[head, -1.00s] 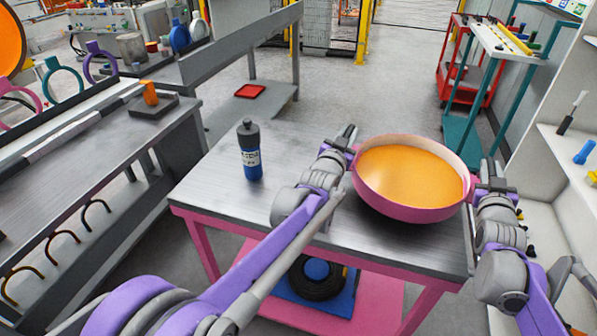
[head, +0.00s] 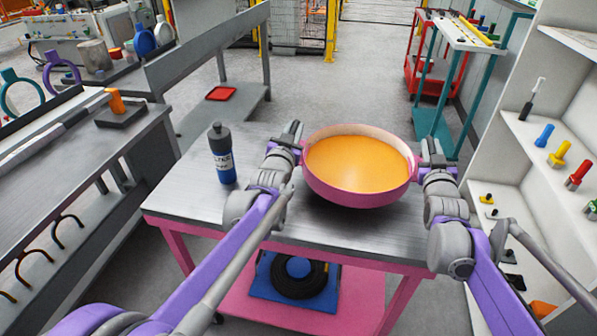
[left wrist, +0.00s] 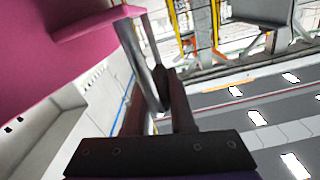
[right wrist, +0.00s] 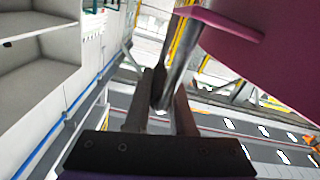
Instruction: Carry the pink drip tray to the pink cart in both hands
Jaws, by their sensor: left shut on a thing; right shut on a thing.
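The pink drip tray (head: 320,187) is a round, level pan with an orange fill, above the right part of the pink cart's grey top (head: 300,228). A dark shadow lies under it; I cannot tell whether its base touches the top. My left gripper (head: 293,147) is shut on the tray's left side and my right gripper (head: 424,160) on its right side.
A dark blue bottle (head: 222,155) stands on the cart's left part. A blue item with a black ring (head: 292,277) lies on the cart's lower shelf. A grey workbench (head: 70,180) is at left, a white shelf unit (head: 560,150) at right. A red cart (head: 425,75) stands behind on open floor.

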